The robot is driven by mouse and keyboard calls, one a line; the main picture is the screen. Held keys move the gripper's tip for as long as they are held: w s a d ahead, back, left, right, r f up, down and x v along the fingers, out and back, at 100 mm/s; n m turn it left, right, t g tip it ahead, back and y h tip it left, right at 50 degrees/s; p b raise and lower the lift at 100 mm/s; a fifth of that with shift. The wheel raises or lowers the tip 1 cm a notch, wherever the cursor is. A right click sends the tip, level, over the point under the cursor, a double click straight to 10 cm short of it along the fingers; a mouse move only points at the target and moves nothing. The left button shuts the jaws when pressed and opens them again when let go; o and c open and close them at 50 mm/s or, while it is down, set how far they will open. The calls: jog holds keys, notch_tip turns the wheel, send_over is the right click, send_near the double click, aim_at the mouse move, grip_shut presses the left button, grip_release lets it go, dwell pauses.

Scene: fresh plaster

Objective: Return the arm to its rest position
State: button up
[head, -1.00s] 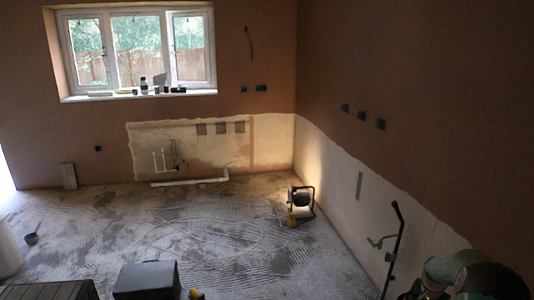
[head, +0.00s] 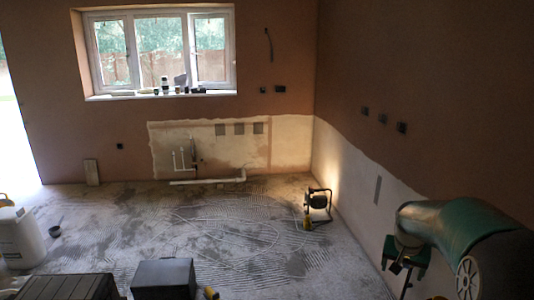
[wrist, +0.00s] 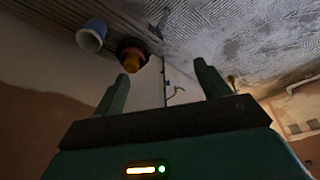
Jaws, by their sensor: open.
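My arm, green and dark, shows at the right edge of the head view. It bends over and its end points down toward the lower right wall. In the wrist view my gripper (wrist: 161,68) shows two green fingers standing well apart. Nothing is held between them. The wrist view is tilted, with the floor at the top.
A blue-white bucket (wrist: 91,36) and a dark and orange object (wrist: 131,58) lie beyond the fingers. A black box (head: 163,279), a cable reel (head: 318,204) and a white container (head: 22,236) stand on the floor. The middle floor (head: 220,225) is mostly clear.

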jog(key=s+a+r+n, duration=0.2)
jog(key=s+a+r, duration=0.45)
jog(key=a, duration=0.25)
jog(key=s+a+r+n+t+y, duration=0.2)
jog(key=s+a+r+n+t, duration=0.1)
jog(key=s+a, duration=1.2)
jog(key=s+n, duration=0.1)
jog(key=s, duration=0.3)
jog(key=shift+r, duration=0.35)
jog(key=c, duration=0.8)
jog(key=shift+a+n, duration=0.2)
jog(key=shift+n, duration=0.1)
jog(key=shift+c, duration=0.2)
